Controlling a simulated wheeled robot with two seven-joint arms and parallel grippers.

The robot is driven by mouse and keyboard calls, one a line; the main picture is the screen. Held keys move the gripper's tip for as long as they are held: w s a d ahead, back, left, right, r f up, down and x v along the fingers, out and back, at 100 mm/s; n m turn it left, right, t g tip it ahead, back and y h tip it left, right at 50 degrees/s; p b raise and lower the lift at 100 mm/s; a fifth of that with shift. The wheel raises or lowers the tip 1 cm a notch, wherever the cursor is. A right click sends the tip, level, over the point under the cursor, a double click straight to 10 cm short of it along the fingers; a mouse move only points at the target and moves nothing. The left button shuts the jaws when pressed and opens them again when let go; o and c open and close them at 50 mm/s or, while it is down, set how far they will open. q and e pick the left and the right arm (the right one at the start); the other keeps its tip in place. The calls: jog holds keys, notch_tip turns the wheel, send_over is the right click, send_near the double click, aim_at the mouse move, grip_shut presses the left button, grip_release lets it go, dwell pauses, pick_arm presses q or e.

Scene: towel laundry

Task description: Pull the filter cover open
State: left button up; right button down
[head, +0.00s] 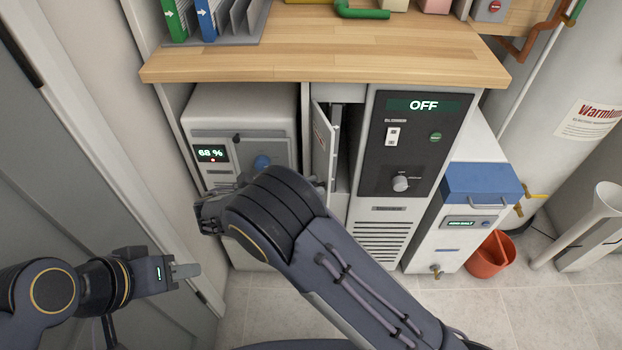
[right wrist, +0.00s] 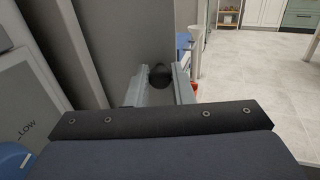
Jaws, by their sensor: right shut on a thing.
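The filter cover (head: 323,145) is a narrow pale panel between the white unit and the dark control panel in the head view. It stands ajar, swung outward, with a dark gap on its right. A light grey panel, apparently the cover, also shows in the right wrist view (right wrist: 82,45). My right gripper (right wrist: 158,88) is shut on a dark round knob (right wrist: 158,74), which sits between its fingers. In the head view my right forearm hides most of this gripper. My left gripper (head: 186,271) is low at the left, away from the cover; its finger gap is not clear.
The white unit (head: 240,105) with a 68 % display and blue knob stands left of the cover. The dark panel (head: 425,145) reading OFF is on the right. A wooden counter (head: 330,62) overhangs them. A red bucket (head: 490,256) stands on the floor at the right.

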jog(key=shift+w+a+m+g+h+p, duration=0.2)
jog(key=shift+a+m+g+p, duration=0.45)
jog(key=shift+g, duration=0.45)
jog(key=shift+w+a+m+g+h+p, duration=0.15)
jog(key=shift+a+m+g+p, duration=0.3)
jog(key=shift+m+g+p, duration=0.55)
jog(key=shift+n, duration=0.25)
jog(key=c, duration=1.3)
grip_release()
